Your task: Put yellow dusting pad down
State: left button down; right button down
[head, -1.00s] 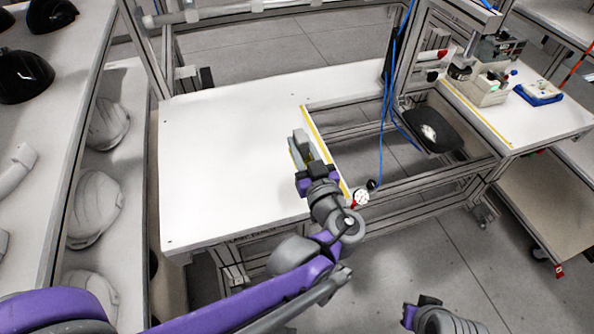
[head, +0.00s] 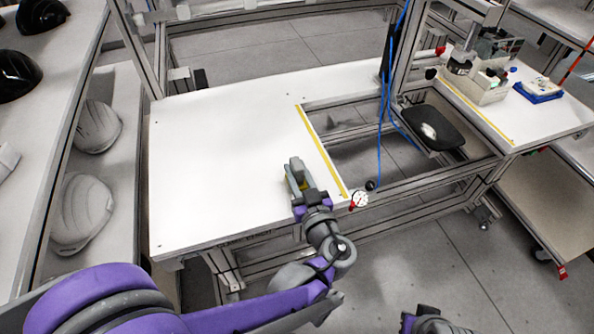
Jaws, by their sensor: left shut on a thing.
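My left gripper (head: 298,182) is over the right part of the white table (head: 215,150), close to the yellow strip along its edge. The rest of the pad is hidden by the gripper. I cannot tell whether the pad touches the table top. My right gripper (head: 428,316) is at the bottom edge, partly cut off, away from the table. Its fingers do not show clearly.
A red and white round knob (head: 358,200) sits at the table's front right corner. Blue cables (head: 381,120) hang by the frame. White helmet shells (head: 84,210) are on the left shelf. A blue box with a white pad (head: 540,89) stands on the right table. The left table top is clear.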

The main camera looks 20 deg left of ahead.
pick_arm(q)
jog(key=c, duration=0.7)
grip_release()
jog(key=shift+f, duration=0.1)
jog(key=shift+o, duration=0.2)
jog(key=shift+r, duration=0.25)
jog(key=p+v, duration=0.1)
jog(key=v, duration=1.1)
jog(key=shift+f, duration=0.1)
